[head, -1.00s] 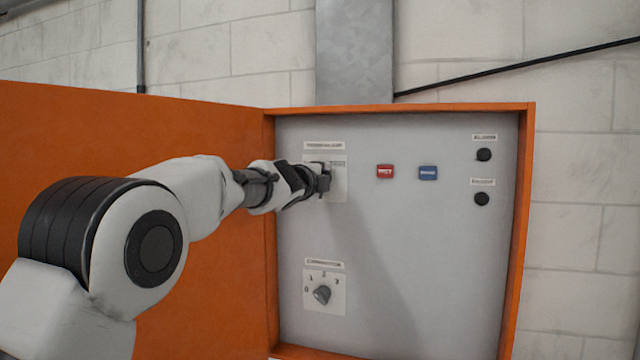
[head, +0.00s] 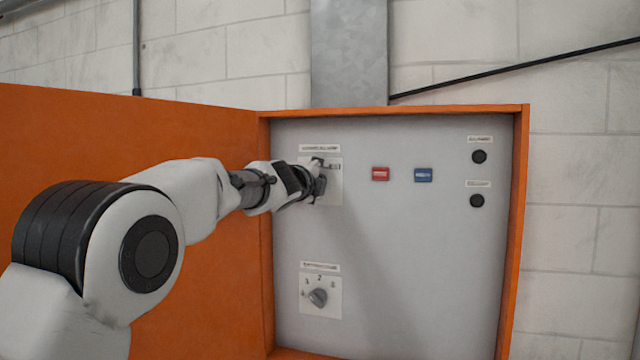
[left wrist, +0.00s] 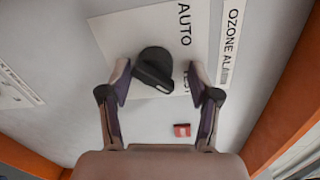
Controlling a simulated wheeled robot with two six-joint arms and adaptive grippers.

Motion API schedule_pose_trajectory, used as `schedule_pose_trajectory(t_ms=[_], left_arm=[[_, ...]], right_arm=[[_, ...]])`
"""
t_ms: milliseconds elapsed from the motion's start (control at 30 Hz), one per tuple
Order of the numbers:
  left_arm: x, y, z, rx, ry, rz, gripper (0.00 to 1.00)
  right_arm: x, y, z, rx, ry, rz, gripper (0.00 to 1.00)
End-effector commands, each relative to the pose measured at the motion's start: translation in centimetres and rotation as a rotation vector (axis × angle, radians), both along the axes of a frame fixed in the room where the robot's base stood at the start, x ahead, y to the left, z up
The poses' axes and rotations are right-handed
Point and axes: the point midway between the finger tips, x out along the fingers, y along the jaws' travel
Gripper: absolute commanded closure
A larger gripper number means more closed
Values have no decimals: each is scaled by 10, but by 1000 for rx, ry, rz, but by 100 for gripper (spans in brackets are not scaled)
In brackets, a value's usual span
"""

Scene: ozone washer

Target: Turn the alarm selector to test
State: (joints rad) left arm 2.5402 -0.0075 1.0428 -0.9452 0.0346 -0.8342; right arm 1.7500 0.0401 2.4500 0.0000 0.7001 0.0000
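The alarm selector is a dark knob (left wrist: 153,68) on a white plate (left wrist: 112,33) in the left wrist view. "AUTO" and a partly hidden word ending like "EST" are printed on the plate, beside a label reading "OZONE ALA…" (left wrist: 232,35). My left gripper (left wrist: 158,80) is open, with one finger on each side of the knob. The left finger is close to the knob; a gap shows at the right finger. In the head view my left gripper (head: 318,182) is at the upper-left plate (head: 334,190) and hides the knob. My right gripper is not in view.
The grey panel (head: 400,260) sits in an orange cabinet frame (head: 515,230), with the orange door (head: 200,270) open at left. A red button (head: 380,174), a blue button (head: 423,175), two black knobs (head: 479,157) and a lower selector (head: 317,297) are on it.

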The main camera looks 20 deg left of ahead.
Motion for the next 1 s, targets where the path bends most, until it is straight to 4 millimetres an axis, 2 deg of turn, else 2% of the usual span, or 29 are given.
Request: schedule_pose_trajectory(t_ms=[400,533,667,1000], left_arm=[[1,-1,-4,-3,6,-1,37],[1,-1,-3,-88,10,-2,37],[1,0,0,-369,21,-1,37],[1,2,3,-1400,55,-1,37]], right_arm=[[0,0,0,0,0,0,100],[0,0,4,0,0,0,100],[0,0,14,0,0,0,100],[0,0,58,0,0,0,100]])
